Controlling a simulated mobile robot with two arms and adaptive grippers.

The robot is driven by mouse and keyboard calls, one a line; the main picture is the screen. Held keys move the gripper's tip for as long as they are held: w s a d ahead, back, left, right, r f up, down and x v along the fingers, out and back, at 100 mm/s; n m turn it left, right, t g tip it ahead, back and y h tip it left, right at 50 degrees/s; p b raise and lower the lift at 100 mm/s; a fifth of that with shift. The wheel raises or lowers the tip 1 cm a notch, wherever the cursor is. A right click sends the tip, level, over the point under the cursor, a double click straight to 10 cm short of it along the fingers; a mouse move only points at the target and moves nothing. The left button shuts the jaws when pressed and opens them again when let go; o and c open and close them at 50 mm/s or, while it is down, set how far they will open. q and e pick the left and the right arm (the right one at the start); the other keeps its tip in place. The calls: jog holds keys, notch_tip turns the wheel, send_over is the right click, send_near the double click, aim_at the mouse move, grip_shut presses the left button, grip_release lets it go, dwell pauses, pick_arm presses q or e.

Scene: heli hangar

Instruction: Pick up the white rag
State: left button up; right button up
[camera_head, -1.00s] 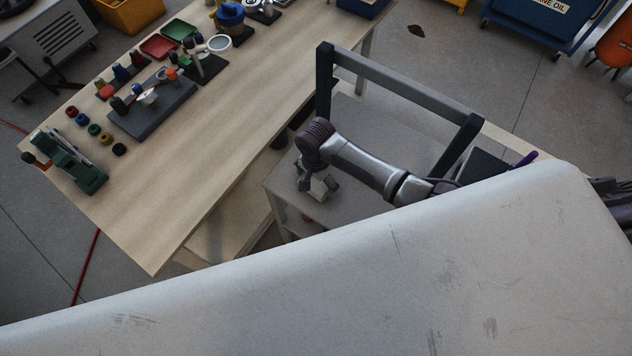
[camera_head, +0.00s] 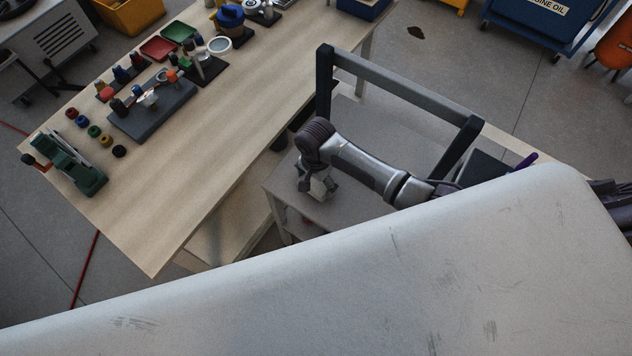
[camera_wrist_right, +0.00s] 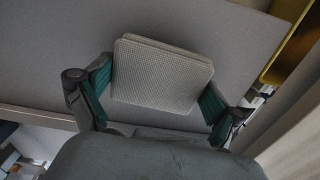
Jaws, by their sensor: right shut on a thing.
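The white rag (camera_wrist_right: 162,75) is a folded, pale, textured square in the right wrist view. It lies between the two green-padded fingers of my right gripper (camera_wrist_right: 155,100), which is shut on it. In the head view my right gripper (camera_head: 317,187) points down over the grey cart top (camera_head: 385,135), and a small pale part of the rag (camera_head: 319,188) shows between the fingers. I cannot tell whether the rag still touches the cart top. My left gripper is not in view.
The cart has a raised grey handle bar (camera_head: 400,85) behind my right arm. A wooden workbench (camera_head: 215,135) with several coloured parts and a green vise (camera_head: 70,165) stands to the left. A large pale surface fills the foreground. A blue oil cart (camera_head: 545,25) stands at the back right.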

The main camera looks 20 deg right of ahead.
aim_at(316, 182)
notch_tip(316, 182, up, 3)
jog(key=shift+s+a+r, duration=0.1)
jog(key=s+a+r, duration=0.5)
jog(key=s+r, duration=0.1)
jog(key=s, duration=0.4)
jog(key=shift+a+r, duration=0.25)
jog(key=shift+a, duration=0.1)
